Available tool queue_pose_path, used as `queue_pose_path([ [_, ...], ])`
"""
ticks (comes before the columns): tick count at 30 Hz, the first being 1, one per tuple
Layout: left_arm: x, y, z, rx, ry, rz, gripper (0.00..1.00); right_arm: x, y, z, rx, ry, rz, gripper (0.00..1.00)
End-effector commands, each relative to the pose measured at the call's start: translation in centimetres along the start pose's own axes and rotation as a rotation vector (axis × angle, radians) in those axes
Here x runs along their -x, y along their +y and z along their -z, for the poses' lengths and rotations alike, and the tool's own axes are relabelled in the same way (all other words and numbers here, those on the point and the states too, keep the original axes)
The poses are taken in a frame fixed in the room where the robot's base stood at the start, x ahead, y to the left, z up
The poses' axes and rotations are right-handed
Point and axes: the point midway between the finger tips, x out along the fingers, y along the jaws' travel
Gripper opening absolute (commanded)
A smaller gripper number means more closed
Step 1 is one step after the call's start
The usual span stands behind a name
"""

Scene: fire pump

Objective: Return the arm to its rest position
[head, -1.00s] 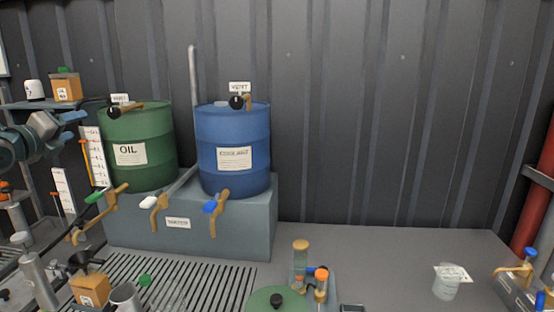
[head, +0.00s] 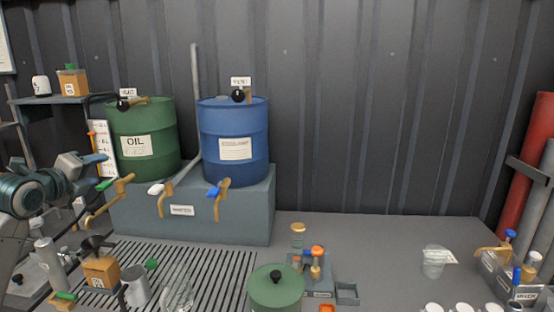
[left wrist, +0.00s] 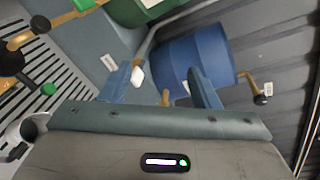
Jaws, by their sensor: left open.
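My left gripper (head: 90,162) is at the left of the head view, in front of the shelf and left of the green oil drum (head: 142,165). Its blue fingers are apart and it holds nothing. In the left wrist view the two fingers of my left gripper (left wrist: 161,88) stand open, with the blue drum (left wrist: 190,57) and the grey plinth beyond them. My right gripper is in neither view.
The blue drum (head: 234,170) and the oil drum stand on a grey plinth (head: 240,215) with brass taps. The bench right of the plinth is mostly clear.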

Motion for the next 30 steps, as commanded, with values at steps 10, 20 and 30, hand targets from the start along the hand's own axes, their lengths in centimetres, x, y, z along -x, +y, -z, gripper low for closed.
queue_pose_path([
  [10, 0.7, 11.7, 16.3, 0.432, 0.108, -0.262, 0.56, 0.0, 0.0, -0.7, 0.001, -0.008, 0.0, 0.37],
  [20, 10.4, 23.4, 32.8, 1.031, 0.006, -0.638, 0.56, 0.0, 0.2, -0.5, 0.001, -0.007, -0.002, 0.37],
  [30, 23.6, 29.4, 42.1, 1.539, -0.339, -0.938, 0.56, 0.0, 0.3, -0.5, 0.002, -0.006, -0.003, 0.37],
])
